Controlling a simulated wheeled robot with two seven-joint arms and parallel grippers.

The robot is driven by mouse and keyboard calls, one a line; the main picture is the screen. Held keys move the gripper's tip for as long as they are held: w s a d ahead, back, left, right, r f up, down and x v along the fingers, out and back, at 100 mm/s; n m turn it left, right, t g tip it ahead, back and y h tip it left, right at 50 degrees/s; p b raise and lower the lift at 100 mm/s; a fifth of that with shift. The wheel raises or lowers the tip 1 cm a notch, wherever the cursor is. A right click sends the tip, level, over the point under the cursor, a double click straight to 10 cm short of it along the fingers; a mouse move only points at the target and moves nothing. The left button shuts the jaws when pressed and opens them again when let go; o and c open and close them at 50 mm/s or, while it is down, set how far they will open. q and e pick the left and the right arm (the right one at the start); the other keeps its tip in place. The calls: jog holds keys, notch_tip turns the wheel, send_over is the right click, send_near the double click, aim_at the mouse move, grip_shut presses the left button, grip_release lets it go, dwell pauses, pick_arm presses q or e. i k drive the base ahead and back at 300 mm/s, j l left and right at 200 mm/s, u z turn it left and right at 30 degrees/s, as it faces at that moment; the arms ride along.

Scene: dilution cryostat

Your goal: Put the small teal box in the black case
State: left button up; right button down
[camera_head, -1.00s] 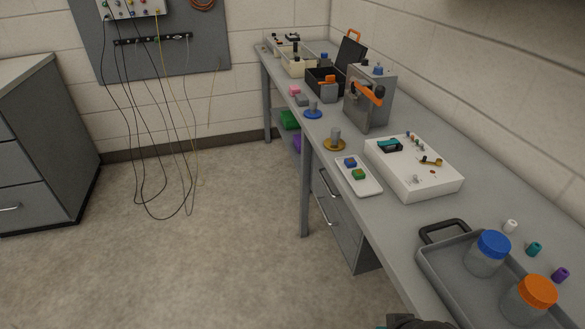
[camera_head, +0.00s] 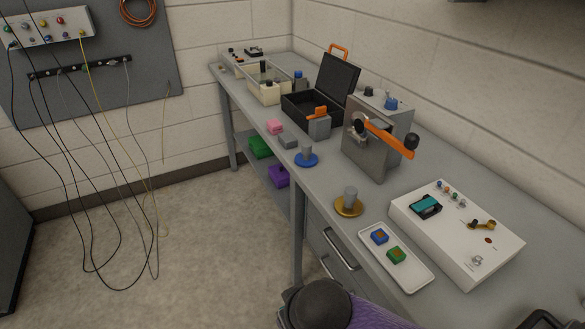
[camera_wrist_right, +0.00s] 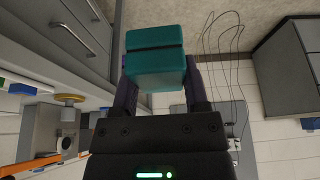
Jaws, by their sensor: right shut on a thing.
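The small teal box (camera_wrist_right: 154,58) is held between the fingers of my right gripper (camera_wrist_right: 158,75) in the right wrist view. The gripper is shut on it, and the box is up in the air beside the bench. The black case (camera_head: 299,112) stands on the far part of the bench in the head view, with its lid (camera_head: 338,82) raised. The case is well apart from my arm, part of which shows at the bottom of the head view. My right gripper's fingers are not clear in the head view. My left gripper is not in view.
A grey metal box with an orange lever (camera_head: 378,140) stands nearer on the bench. A grey block with an orange top (camera_head: 320,124) is in front of the case. A white panel box (camera_head: 455,235) and white tray (camera_head: 405,270) are close. Open floor lies to the left.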

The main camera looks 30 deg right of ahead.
aim_at(305, 110)
jog(key=i+z, duration=0.15)
jog(key=i, duration=0.4)
jog(key=i+j+z, duration=0.15)
jog(key=i, duration=0.4)
jog(key=i+j+z, duration=0.1)
jog(key=i+z, duration=0.3)
jog(key=i+j+z, duration=0.15)
jog(key=z, duration=0.25)
jog(key=i+j+z, duration=0.25)
jog(key=z, duration=0.2)
jog(key=i+j+z, duration=0.15)
jog(key=j+z, duration=0.25)
